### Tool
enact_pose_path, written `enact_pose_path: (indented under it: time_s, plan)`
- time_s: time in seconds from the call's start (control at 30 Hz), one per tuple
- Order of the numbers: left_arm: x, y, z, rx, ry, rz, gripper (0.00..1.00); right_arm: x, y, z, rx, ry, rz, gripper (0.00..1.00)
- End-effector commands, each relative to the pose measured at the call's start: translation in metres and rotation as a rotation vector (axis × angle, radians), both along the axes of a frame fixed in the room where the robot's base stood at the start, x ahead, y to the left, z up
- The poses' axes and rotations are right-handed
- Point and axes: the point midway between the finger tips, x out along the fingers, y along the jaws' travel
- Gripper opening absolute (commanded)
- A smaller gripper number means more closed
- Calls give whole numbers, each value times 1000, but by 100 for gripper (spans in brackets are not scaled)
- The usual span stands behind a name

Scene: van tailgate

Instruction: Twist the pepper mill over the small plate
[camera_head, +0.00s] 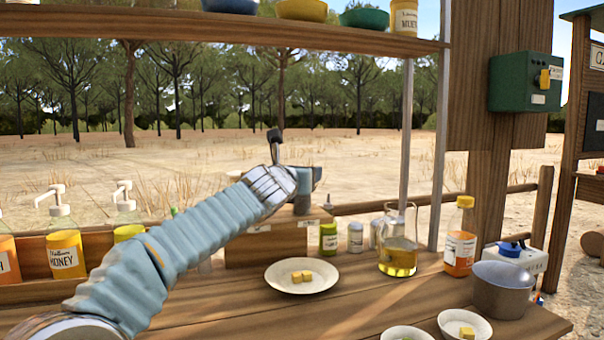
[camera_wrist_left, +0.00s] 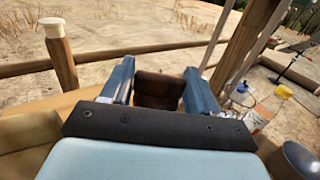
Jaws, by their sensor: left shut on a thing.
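My left gripper (camera_head: 308,183) reaches in from the left, above a wooden box at the back of the counter. In the left wrist view, its two blue fingers (camera_wrist_left: 161,88) are shut on a dark brown wooden thing (camera_wrist_left: 160,90), apparently the pepper mill. Most of the mill is hidden by the gripper in the head view. A pale plate (camera_head: 283,284) with yellow cubes lies on the counter, nearer than the gripper and below it. Two smaller pale dishes, one at the front right (camera_head: 483,326) and one at the front edge (camera_head: 396,332), also show. My right gripper is out of view.
The wooden box (camera_head: 265,250) stands behind the plate. Small jars (camera_head: 355,238), a glass jug of yellow liquid (camera_head: 397,260), an orange bottle (camera_head: 460,240) and a grey pot (camera_head: 502,292) stand to the right. Pump bottles (camera_head: 66,250) stand left. A shelf (camera_head: 200,27) spans above.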

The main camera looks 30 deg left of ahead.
Motion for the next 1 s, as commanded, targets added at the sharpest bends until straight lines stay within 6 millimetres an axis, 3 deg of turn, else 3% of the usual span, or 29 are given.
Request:
enact_pose_path:
  time_s: [0.53,0.57,0.67,1.0]
  plan:
    - [0,0,0,1,0,-15,30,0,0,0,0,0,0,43]
    - [0,0,0,1,0,-15,65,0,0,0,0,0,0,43]
    - [0,0,0,1,0,-15,80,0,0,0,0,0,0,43]
    - [-3,0,0,0,0,-15,81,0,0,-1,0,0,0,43]
